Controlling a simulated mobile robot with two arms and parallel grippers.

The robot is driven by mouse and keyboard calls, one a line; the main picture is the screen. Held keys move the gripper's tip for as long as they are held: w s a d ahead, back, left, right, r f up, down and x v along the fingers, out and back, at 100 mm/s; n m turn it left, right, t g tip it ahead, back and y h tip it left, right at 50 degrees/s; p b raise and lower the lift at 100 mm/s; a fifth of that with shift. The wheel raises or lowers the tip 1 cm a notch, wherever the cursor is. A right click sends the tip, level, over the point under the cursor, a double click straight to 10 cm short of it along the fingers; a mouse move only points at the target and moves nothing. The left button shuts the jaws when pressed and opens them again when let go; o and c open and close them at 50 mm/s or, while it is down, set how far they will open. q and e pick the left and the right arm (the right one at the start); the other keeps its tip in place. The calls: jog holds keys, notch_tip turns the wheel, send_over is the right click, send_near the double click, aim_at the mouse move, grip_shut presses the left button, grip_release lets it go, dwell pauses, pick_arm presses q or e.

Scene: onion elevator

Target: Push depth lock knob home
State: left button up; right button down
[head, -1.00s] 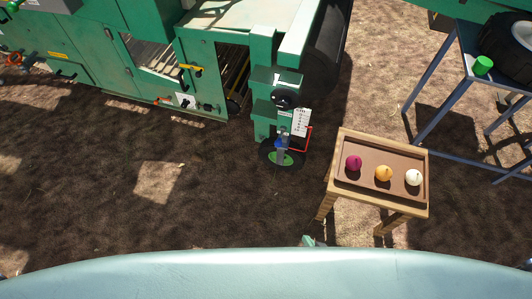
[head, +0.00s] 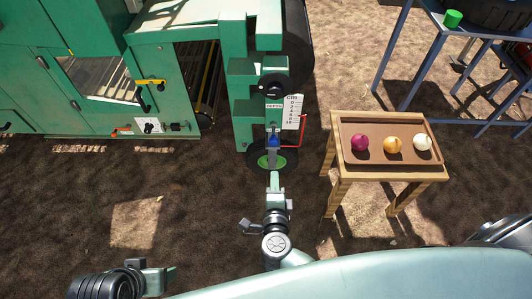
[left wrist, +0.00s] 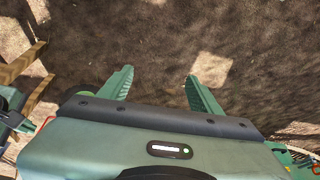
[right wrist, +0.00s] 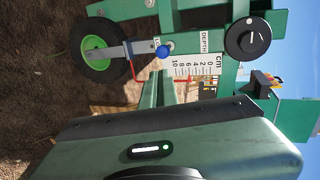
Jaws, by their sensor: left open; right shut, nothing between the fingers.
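The blue depth lock knob (head: 273,141) sits on the front of the green machine, above the small wheel with a green hub (head: 262,161). In the right wrist view the blue knob (right wrist: 163,51) sits on a metal bar beside the white cm depth scale (right wrist: 197,65). My right gripper (head: 275,176) is shut and empty, pointing at the knob from just below it in the head view. In the right wrist view its closed fingers (right wrist: 156,82) point toward the knob; contact cannot be told. My left gripper (left wrist: 160,78) is open and empty over bare soil.
A black round handwheel (head: 274,85) is above the scale. A red bent rod (head: 303,130) is right of the knob. A wooden table (head: 437,173) with a tray of onions stands to the right. Open soil lies left.

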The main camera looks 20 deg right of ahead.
pick_arm(q)
jog(key=shift+r, duration=0.2)
pick_arm(e)
jog(key=b, duration=0.2)
send_near(274, 140)
notch_tip(274, 140, down, 2)
jog(key=x, duration=0.1)
jog(key=b+x, duration=0.1)
jog(key=x, duration=0.1)
jog(key=b+x, duration=0.1)
jog(key=x, duration=0.1)
jog(key=shift+w+r, duration=0.25)
pick_arm(q)
jog(key=w+d+r+t+h, duration=0.1)
jog(key=w+t, duration=0.4)
jog(key=w, duration=0.5)
jog(key=shift+w+d+r+t, duration=0.15)
jog(key=shift+d+r+t, duration=0.15)
jog(key=shift+d+r, duration=0.6)
pick_arm(e)
jog(key=shift+w+d, duration=0.15)
jog(key=shift+w, duration=0.15)
pick_arm(q)
jog(key=shift+d+f, duration=0.2)
jog(key=shift+f, duration=0.05)
